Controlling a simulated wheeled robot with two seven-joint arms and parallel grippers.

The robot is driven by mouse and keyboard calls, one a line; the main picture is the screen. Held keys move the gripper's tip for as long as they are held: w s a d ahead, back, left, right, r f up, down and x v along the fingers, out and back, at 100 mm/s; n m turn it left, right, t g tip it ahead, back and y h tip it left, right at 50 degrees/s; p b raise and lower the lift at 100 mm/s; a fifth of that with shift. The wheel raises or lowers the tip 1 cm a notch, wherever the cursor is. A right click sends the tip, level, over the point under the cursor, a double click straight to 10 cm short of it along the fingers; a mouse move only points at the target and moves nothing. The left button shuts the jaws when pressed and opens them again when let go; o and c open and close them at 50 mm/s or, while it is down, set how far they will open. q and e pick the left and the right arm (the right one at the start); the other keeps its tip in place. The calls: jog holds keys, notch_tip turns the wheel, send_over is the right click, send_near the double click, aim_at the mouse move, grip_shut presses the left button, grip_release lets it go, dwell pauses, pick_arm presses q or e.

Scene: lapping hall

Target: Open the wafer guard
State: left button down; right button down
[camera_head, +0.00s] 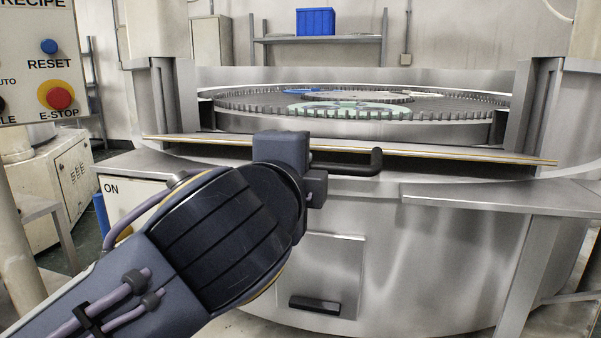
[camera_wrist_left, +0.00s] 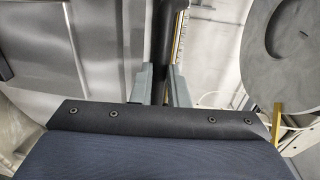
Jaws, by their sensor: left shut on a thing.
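The wafer guard (camera_head: 470,154) is a long flat panel with a yellow-lined edge, seen nearly edge-on across the front of the lapping machine. A black bar handle (camera_head: 362,164) stands out from its front. My left gripper (camera_head: 318,172) is at the left part of this handle, with its fingertips largely hidden behind the wrist in the head view. In the left wrist view, the left gripper's two fingers (camera_wrist_left: 165,85) are shut on the dark handle bar (camera_wrist_left: 163,35). Above the guard's edge, a toothed ring and round plates (camera_head: 350,104) show uncovered. My right gripper is out of view.
Steel posts (camera_head: 545,105) flank the machine opening, and a steel ledge (camera_head: 500,197) juts out at the right. A control panel (camera_head: 40,60) with an E-STOP button hangs at upper left. A lower door (camera_head: 335,265) has a black handle. A blue bin (camera_head: 315,21) sits on a back shelf.

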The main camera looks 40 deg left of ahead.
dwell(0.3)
pick_arm(q)
jog(key=c, duration=1.4)
grip_release()
jog(key=p+v, duration=0.1)
jog(key=v, duration=0.6)
jog(key=shift+s+p, duration=0.3)
jog(key=shift+p, duration=0.05)
